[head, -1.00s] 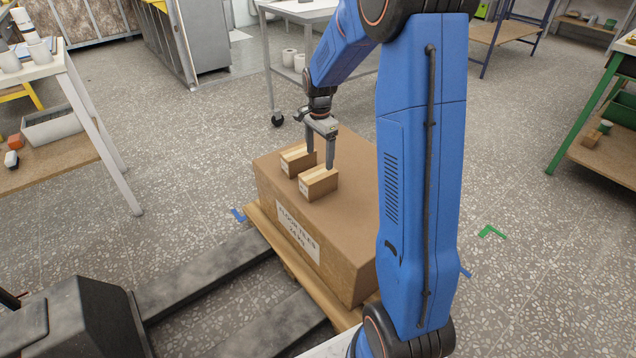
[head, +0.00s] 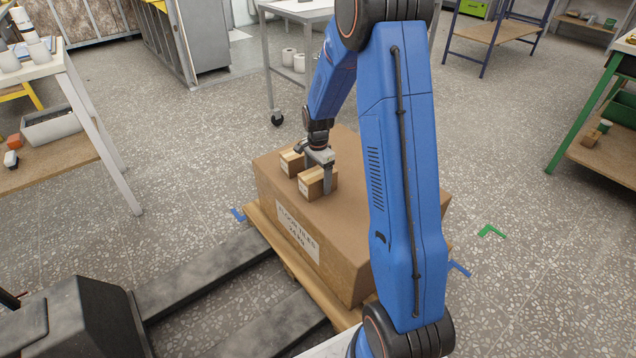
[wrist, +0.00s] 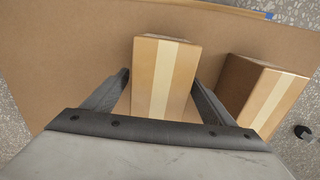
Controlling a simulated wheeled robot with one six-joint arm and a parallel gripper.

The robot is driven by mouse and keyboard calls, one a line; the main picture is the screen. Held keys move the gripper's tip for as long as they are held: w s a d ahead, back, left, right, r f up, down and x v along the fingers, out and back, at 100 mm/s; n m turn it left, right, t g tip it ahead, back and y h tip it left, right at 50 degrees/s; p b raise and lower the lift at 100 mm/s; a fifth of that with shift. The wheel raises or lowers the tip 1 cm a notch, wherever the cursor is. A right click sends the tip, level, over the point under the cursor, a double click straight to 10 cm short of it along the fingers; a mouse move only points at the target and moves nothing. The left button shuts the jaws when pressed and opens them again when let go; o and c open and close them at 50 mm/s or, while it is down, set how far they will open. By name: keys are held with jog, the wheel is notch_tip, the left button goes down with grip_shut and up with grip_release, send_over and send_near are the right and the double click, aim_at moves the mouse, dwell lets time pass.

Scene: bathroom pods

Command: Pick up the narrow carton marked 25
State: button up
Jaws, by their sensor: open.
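Two small brown cartons with pale tape stripes stand side by side on a large brown box. The nearer carton (head: 314,186) is between the fingers of my gripper (head: 316,174); the farther carton (head: 291,161) is just to its left. In the wrist view the nearer carton (wrist: 165,78) lies between the two open fingers of my gripper (wrist: 161,82), with a small gap showing on each side. The farther carton (wrist: 262,95) stands outside the right finger there. No number is readable on either carton, so I cannot tell which is marked 25.
The large box (head: 340,260) sits on a wooden pallet (head: 268,232) and has a printed label on its front. A white table (head: 100,110) stands at the left, and a green-framed bench (head: 590,115) at the right.

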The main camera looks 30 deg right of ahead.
jog(key=shift+f, duration=0.8)
jog(key=c, duration=1.5)
